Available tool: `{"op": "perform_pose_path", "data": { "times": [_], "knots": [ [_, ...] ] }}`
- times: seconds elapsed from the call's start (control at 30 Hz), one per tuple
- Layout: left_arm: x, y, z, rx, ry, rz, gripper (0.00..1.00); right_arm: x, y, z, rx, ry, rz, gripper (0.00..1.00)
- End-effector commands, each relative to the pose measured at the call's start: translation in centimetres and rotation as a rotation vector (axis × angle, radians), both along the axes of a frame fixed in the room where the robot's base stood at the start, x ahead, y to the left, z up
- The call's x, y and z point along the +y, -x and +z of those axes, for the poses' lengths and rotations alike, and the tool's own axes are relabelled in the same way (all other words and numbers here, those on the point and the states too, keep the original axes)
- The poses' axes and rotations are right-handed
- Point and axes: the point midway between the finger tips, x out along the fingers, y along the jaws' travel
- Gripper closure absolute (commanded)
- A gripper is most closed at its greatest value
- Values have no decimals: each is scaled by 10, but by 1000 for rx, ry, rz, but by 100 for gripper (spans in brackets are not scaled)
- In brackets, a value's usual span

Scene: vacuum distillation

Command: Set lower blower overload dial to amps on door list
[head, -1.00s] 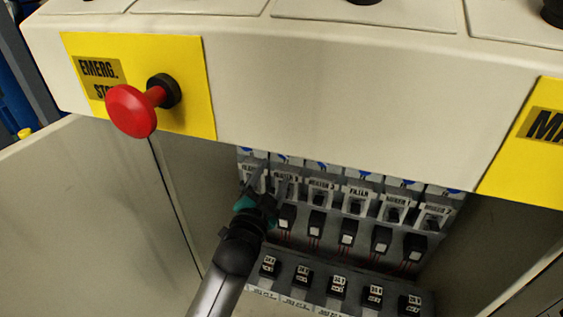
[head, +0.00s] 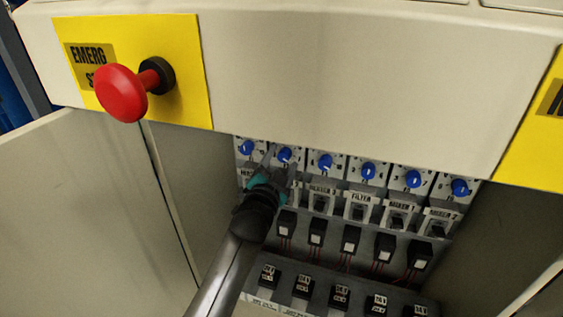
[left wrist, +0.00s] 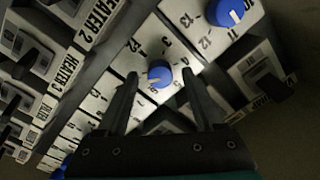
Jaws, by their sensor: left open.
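A row of blue overload dials runs under the cabinet's overhang in the head view. My left gripper (head: 281,167) reaches up in front of the second dial from the left (head: 285,155). In the left wrist view, that gripper (left wrist: 159,78) is open, with one finger on each side of a blue dial (left wrist: 160,74) on a white face marked about 2 to 5. Contact with the dial cannot be told. Another blue dial (left wrist: 229,11), marked about 10 to 13, is at the upper right. I cannot read which dial is the lower blower's. No door list is legible.
A red emergency stop knob (head: 122,93) juts out from a yellow plate at upper left. The beige overhang (head: 350,80) sits just above the dials. Labelled switches (head: 358,207), black wired blocks (head: 350,240) and a lower row of black parts (head: 341,297) lie below.

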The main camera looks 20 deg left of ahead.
Motion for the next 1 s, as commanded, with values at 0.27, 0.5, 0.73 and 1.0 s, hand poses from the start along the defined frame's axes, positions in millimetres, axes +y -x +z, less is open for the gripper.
{"op": "perform_pose_path", "data": {
  "times": [0.27,0.5,0.73,1.0],
  "knots": [
    [0,0,0,0,0,0,58,0,0,0,0,0,0,50],
    [0,0,0,0,0,0,85,0,0,0,0,0,0,50],
    [0,0,0,0,0,0,100,0,0,0,0,0,0,50],
    [0,0,0,2,15,1,100,0,0,1,-3,-1,0,50]
  ]
}}
